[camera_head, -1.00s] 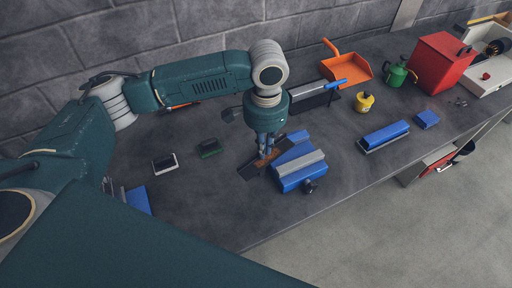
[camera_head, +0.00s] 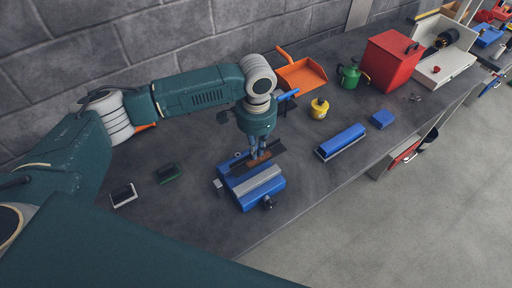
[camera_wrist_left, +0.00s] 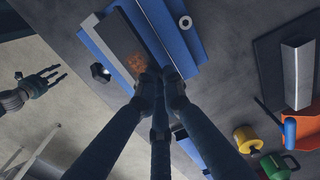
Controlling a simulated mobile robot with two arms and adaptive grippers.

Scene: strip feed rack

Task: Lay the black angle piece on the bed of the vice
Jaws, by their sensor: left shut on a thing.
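The black angle piece (camera_head: 273,149) is a dark bar with a rusty brown patch, which shows in the left wrist view (camera_wrist_left: 121,38). The piece is over the rear part of the vice, roughly along the jaw bar. I cannot tell whether it touches the bed. My right gripper (camera_wrist_left: 48,82) shows in the left wrist view, fingers spread and empty, away from the vice.
Right of the vice lie a blue-topped bar (camera_head: 341,142) and a small blue block (camera_head: 383,119). Behind are a yellow can (camera_head: 319,110), an orange dustpan (camera_head: 302,75), a green can (camera_head: 350,76) and a red box (camera_head: 393,61). The bench front right of the vice is clear.

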